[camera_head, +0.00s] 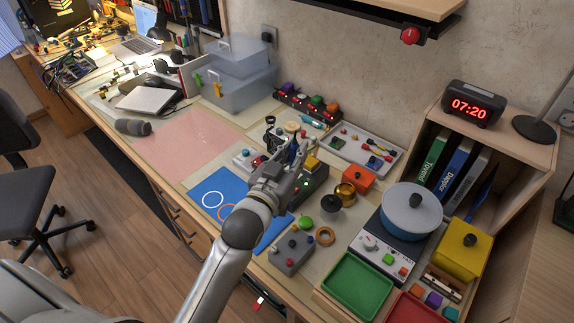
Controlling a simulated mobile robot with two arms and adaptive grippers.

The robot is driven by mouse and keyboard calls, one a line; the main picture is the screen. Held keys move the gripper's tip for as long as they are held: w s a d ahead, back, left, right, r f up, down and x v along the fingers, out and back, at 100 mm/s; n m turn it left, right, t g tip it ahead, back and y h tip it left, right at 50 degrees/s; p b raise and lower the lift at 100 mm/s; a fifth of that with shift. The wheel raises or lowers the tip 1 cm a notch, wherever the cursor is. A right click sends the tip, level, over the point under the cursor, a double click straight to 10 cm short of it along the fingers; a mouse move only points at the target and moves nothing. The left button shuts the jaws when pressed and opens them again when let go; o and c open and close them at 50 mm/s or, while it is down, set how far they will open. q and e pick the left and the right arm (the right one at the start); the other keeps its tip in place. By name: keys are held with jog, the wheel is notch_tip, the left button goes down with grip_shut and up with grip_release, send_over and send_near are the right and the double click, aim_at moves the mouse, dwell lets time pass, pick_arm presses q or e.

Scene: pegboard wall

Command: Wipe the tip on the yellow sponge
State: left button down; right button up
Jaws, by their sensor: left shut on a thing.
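My left gripper (288,158) reaches in over the workbench and is shut on a slim dark tool (296,146), mostly hidden by the fingers. The tool's tip cannot be made out. A small yellow block (313,163), likely the sponge, sits just right of the fingers, on or beside a dark box with green lights (313,184). Whether the tool touches it I cannot tell. My right gripper is not in view.
Right of the gripper are an orange box (358,179), a brass pot (345,194) and a large lidded pot (410,212). A tray of small parts (362,146) lies behind. A blue mat (215,190) and a bare pink mat (195,140) lie left.

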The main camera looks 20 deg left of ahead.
pick_arm(q)
jog(key=w+a+r+h, duration=0.15)
jog(key=w+r, duration=0.25)
jog(key=w, duration=0.8)
jog(key=shift+m+y, duration=0.25)
jog(key=shift+m, duration=0.05)
jog(key=f+b, duration=0.2)
jog(key=w+f+b, duration=0.1)
jog(key=f+b, duration=0.1)
jog(key=shift+w+a+b, duration=0.1)
jog(key=shift+w+b, duration=0.05)
jog(key=shift+b, duration=0.25)
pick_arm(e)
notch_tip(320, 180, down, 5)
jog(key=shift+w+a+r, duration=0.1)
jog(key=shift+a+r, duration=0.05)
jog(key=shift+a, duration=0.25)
pick_arm(q)
jog(key=shift+r+p, duration=0.1)
jog(key=shift+p, duration=0.3)
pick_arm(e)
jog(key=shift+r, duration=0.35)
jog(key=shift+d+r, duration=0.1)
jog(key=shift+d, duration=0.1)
pick_arm(q)
jog(key=shift+p, duration=0.35)
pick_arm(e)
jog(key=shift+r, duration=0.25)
